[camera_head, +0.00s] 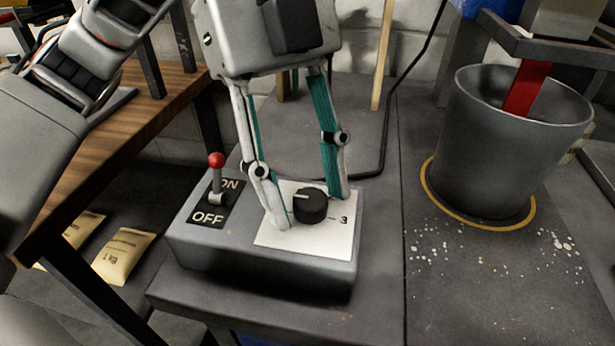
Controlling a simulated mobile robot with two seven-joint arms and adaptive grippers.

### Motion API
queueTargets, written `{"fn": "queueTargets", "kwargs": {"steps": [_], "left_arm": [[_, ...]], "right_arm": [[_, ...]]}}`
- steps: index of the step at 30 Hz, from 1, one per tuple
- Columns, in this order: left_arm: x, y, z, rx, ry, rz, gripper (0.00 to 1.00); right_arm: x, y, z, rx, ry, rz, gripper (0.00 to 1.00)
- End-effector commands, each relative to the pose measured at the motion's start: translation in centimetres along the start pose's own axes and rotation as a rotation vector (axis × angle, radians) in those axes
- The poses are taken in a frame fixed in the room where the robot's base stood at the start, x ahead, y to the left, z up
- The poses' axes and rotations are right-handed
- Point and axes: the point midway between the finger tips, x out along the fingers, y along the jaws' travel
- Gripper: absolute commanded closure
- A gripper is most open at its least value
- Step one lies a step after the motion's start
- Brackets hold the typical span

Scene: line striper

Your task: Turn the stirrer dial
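The stirrer dial (310,205) is a black round knob with a light mark on a white plate (318,246). A "3" is printed to its right; other marks are hidden behind my fingers. The plate is on top of a grey control box (262,277). My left gripper (308,213) points down at the dial with its fingers apart, one to the left of the knob and one close by its right rear side. Whether either finger touches the knob I cannot tell. My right gripper is not in view.
A red-tipped toggle lever (217,162) stands beside the dial on an ON/OFF plate (209,217). A grey bucket (508,145) with a red paddle (526,88) in it stands to the right, inside a yellow ring (461,216). White specks lie around it. Paper bags (123,255) lie low at left.

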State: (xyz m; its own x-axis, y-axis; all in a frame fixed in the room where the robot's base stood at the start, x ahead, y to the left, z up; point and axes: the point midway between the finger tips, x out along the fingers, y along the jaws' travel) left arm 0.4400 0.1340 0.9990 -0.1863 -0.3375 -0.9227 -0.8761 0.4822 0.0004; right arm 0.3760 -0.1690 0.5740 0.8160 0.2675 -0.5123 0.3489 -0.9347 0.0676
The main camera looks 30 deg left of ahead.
Motion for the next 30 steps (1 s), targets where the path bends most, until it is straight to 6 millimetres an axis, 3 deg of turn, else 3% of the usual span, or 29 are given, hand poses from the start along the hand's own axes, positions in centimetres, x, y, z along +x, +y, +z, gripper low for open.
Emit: {"fn": "queueTargets", "kwargs": {"steps": [3, 8, 23, 30], "left_arm": [[-0.1, 0.0, 0.0, 0.001, -0.001, -0.001, 0.60], [-0.1, 0.0, 0.0, 0.000, -0.001, 0.000, 0.99], [-0.4, 0.1, -0.2, 0.082, -0.006, 0.033, 0.99], [-0.7, 0.0, -0.4, 0.252, -0.012, 0.100, 0.99]], "right_arm": [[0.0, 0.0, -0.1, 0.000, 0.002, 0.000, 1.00], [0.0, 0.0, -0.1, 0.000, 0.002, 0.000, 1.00], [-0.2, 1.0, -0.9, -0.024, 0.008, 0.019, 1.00], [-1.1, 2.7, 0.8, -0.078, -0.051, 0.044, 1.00]]}}
